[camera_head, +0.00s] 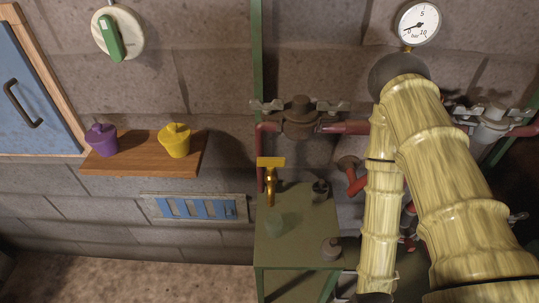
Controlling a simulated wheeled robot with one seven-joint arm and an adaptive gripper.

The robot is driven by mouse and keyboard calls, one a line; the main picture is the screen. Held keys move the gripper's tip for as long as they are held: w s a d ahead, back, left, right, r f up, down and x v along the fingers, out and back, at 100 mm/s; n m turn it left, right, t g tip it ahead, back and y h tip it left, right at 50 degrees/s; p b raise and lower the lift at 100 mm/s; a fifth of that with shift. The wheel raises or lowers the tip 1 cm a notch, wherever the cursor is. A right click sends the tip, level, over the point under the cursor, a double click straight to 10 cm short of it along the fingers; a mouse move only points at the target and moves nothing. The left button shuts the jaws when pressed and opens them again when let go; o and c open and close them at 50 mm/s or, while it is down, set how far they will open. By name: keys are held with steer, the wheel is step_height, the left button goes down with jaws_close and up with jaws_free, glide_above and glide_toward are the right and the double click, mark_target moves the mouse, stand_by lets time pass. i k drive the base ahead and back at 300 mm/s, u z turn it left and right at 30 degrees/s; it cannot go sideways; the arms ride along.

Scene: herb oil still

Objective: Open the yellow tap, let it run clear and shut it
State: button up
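The yellow tap (270,182) shows at the middle of the head view, with a flat yellow handle (270,162) lying crosswise on top. Its body hangs down in front of the green stand (297,256). A see-through greenish vessel (279,224) is on the stand top, just below the tap in the picture. I cannot make out any flow from the spout. My arm, with a pale yellow banded surface, fills the right side and bends down towards the bottom edge. My gripper is not visible.
A pressure gauge (417,23) is at upper right. A wooden shelf (137,163) holds purple (102,141) and yellow (175,142) pots at left.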

mark_target(271, 163)
steer(key=k, duration=1.2)
steer(key=u, duration=0.1)
steer(key=i, duration=0.55)
steer(key=u, duration=0.45)
